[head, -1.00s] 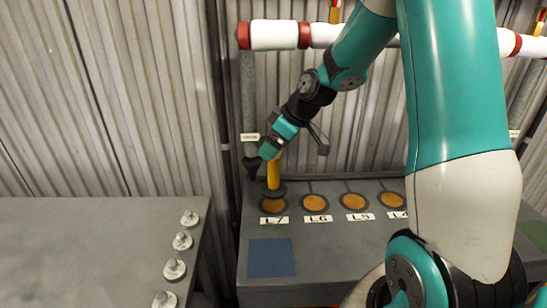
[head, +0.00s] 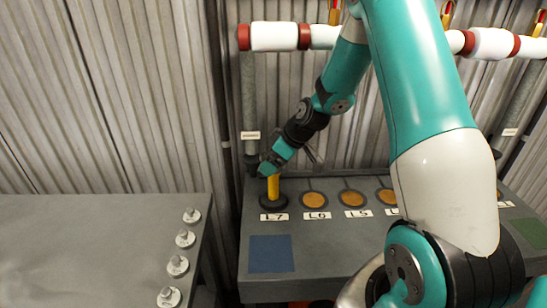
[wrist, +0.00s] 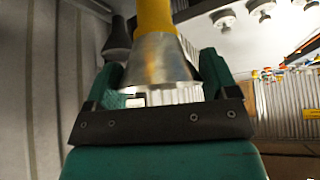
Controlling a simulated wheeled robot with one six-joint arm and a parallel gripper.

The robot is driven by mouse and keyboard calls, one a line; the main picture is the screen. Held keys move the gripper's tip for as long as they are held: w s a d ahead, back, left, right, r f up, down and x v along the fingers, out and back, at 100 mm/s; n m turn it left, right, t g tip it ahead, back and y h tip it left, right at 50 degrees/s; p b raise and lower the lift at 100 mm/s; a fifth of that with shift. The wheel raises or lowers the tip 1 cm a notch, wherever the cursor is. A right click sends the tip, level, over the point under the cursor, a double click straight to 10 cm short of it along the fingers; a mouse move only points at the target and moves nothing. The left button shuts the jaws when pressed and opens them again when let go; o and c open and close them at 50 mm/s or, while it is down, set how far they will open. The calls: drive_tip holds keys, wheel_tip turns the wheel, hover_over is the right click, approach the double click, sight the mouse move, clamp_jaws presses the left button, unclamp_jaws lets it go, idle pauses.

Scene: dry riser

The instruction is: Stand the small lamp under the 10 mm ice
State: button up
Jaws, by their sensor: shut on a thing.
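A yellow lamp (head: 273,187) with a wide dark round base stands upright at the position labelled L7, at the left end of the grey bench (head: 330,255). Its base covers the orange disc there and appears to rest on it. My gripper (head: 268,169) is shut on the upper end of the lamp. In the wrist view the lamp's yellow shaft and silver flared end (wrist: 160,60) sit between my green fingers. A pipe with a small tag (head: 250,135) hangs just behind the lamp; the tag's writing is too small to read.
Orange discs, such as the one at L6 (head: 314,200), line the bench to the right. A blue square (head: 271,254) lies in front of L7. White sleeves with red bands (head: 274,37) run along a pipe above. Several grey-white knobbed pieces (head: 178,265) stand on the left table.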

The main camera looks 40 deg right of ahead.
drive_tip(key=shift+w+d+f, duration=0.1)
drive_tip(key=shift+w, duration=0.1)
drive_tip(key=shift+f, duration=0.1)
drive_tip(key=o, duration=1.7)
drive_tip(key=shift+f, duration=0.1)
